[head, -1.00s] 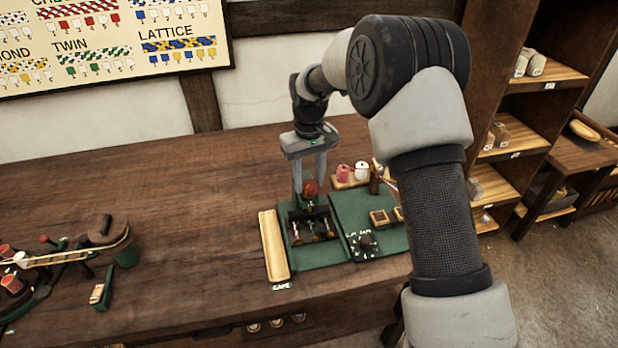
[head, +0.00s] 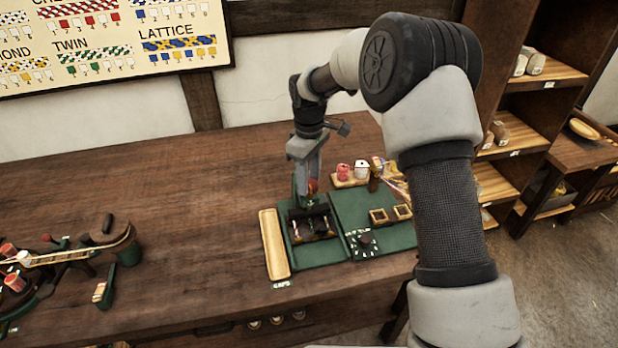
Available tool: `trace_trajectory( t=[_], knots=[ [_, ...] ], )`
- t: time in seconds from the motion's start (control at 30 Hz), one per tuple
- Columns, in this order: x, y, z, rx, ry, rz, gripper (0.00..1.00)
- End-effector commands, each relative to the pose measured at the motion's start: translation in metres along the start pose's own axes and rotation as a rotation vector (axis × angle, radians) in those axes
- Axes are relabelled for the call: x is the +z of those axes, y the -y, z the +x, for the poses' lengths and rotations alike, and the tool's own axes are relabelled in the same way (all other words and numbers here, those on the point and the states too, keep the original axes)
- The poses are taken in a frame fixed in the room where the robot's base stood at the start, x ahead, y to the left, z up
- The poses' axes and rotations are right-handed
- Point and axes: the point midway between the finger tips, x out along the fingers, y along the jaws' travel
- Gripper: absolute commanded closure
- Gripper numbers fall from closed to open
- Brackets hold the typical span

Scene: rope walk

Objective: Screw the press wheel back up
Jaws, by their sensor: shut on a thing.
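The press stands on the left part of a green base (head: 345,253) on the bench, with a dark frame (head: 310,221). Its small red wheel (head: 312,187) is at the top, mostly hidden by my gripper. My gripper (head: 307,188) points down from above, its jaws shut on the wheel. The gripper is turned so that one finger largely covers the other. The screw under the wheel is too small and covered to make out.
A long wooden tray (head: 274,246) lies left of the press. A rope machine (head: 60,258) stands far left. The bench middle (head: 190,200) is clear.

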Motion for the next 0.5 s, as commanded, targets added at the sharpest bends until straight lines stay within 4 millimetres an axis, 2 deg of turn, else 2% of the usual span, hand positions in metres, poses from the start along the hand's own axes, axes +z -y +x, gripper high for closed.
trace_trajectory(
  t=[0.37,0.4,0.5],
  knots=[
    [-0.0001,0.0002,0.0001,0.000,0.001,-0.009,0.84],
    [-0.0001,0.0002,0.0001,0.000,0.001,-0.009,0.60],
    [0.0000,0.0002,0.0001,0.000,0.001,-0.008,0.43]
  ],
)
